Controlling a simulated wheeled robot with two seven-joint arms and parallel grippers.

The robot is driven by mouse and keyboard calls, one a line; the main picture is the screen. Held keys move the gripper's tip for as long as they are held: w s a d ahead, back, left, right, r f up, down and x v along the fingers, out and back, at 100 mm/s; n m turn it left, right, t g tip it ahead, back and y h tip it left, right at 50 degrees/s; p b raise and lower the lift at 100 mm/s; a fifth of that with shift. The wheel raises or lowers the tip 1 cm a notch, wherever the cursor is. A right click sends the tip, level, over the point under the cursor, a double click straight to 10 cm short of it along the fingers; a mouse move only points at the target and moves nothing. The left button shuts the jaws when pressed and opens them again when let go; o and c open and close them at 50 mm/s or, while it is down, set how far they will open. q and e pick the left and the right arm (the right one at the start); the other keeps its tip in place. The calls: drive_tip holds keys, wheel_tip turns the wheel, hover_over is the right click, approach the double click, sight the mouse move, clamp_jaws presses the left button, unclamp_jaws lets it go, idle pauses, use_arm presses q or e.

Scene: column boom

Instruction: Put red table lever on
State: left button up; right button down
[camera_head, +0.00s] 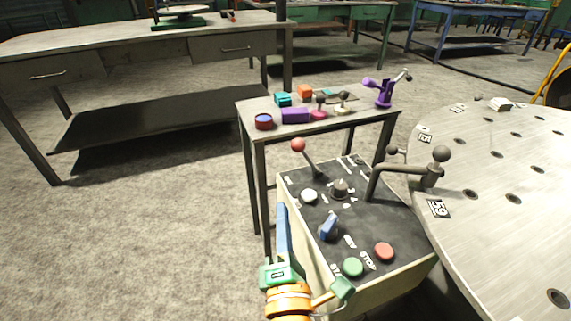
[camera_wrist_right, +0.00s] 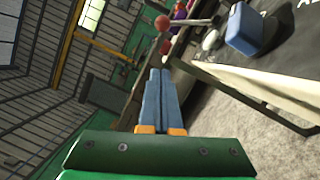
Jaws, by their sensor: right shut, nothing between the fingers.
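The red-knobbed lever (camera_head: 298,146) stands at the back left corner of the control box (camera_head: 307,238). Its dark rod leans up and to the left from the black panel. In the right wrist view the red ball (camera_wrist_right: 162,22) shows beyond my fingertips, with its rod running to the right. My right gripper (camera_head: 281,208) is at the left side of the box, in front of the lever and apart from it. Its blue fingers are together and empty in the right wrist view (camera_wrist_right: 160,74). My left gripper is not in view.
The panel also carries a blue switch (camera_head: 328,228), a black knob (camera_head: 340,188), a white button (camera_head: 309,196), a green button (camera_head: 353,267) and a red button (camera_head: 384,252). A round metal table (camera_head: 500,190) stands right. A small table (camera_head: 352,118) with coloured parts stands behind.

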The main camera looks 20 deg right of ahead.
drive_tip(key=p, duration=0.2)
approach(295, 148)
drive_tip(key=w+a+f, duration=0.1)
drive_tip(key=w+a, duration=0.1)
drive_tip(key=w, duration=0.3)
drive_tip(key=shift+w+d+r+p, duration=0.15)
drive_tip(key=shift+w+d+p, duration=0.25)
drive_tip(key=shift+w+d, duration=0.45)
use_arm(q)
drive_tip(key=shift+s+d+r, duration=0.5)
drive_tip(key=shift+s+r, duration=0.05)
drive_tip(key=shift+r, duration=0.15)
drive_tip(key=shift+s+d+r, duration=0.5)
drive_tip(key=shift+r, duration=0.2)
use_arm(e)
drive_tip(key=shift+w+d, duration=0.2)
drive_tip(key=shift+d, duration=0.25)
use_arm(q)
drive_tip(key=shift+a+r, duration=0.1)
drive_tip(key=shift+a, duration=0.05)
use_arm(e)
drive_tip(key=shift+r, duration=0.15)
